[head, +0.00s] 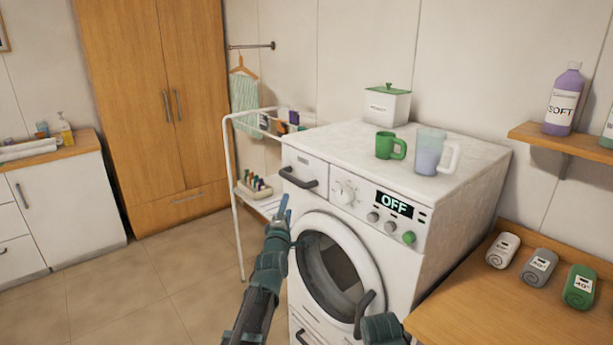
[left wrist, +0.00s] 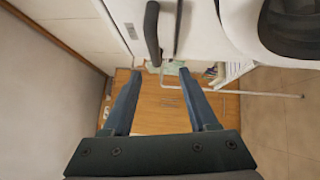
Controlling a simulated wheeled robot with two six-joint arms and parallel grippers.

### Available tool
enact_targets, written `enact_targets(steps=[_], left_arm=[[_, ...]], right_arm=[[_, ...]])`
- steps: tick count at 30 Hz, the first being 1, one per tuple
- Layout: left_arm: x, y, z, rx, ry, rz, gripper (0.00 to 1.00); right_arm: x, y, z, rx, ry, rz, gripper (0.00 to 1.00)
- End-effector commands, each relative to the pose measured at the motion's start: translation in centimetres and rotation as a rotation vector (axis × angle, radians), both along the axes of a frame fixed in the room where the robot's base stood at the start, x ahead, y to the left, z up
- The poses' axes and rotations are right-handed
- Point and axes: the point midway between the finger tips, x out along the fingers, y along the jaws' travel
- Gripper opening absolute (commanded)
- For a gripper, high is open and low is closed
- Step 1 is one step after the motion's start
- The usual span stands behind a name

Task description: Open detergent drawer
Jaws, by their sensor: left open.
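The detergent drawer (head: 305,165) is at the upper left of the white washing machine's front, and it looks shut. Its dark handle (head: 298,178) runs across the drawer's lower part. In the left wrist view the handle (left wrist: 152,32) stands upright at the top, just beyond the fingertips. My left gripper (head: 285,207) is just below and in front of the handle in the head view. In the left wrist view its two fingers (left wrist: 160,74) are apart with nothing between them, and they do not appear to touch the handle.
The round washer door (head: 335,265) is below the drawer. A dial (head: 344,192) and a display reading OFF (head: 394,204) are right of it. A white rack (head: 236,190) stands close on the left. A wooden counter (head: 470,310) is at right. A green mug (head: 385,146) stands on top.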

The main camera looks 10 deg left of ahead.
Motion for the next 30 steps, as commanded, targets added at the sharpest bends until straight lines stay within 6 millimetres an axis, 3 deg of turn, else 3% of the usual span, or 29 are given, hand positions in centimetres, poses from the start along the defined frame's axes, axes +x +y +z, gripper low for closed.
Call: enact_targets(steps=[8, 14, 20, 30], left_arm=[[0.1, 0.8, 0.6, -0.029, -0.034, 0.012, 0.59], [1.5, 0.9, 0.8, -0.027, -0.033, 0.011, 0.59], [4.5, 1.3, 1.3, -0.026, -0.032, 0.011, 0.59], [11.3, 2.2, 2.2, -0.026, -0.032, 0.011, 0.59]], right_arm=[[0.0, 0.0, 0.0, 0.0, 0.0, 0.0, 0.5], [0.0, 0.0, 0.2, 0.0, 0.0, 0.0, 0.5], [0.0, 0.0, 0.6, 0.0, 0.0, 0.0, 0.5], [0.0, 0.0, 1.6, 0.0, 0.0, 0.0, 0.5]])
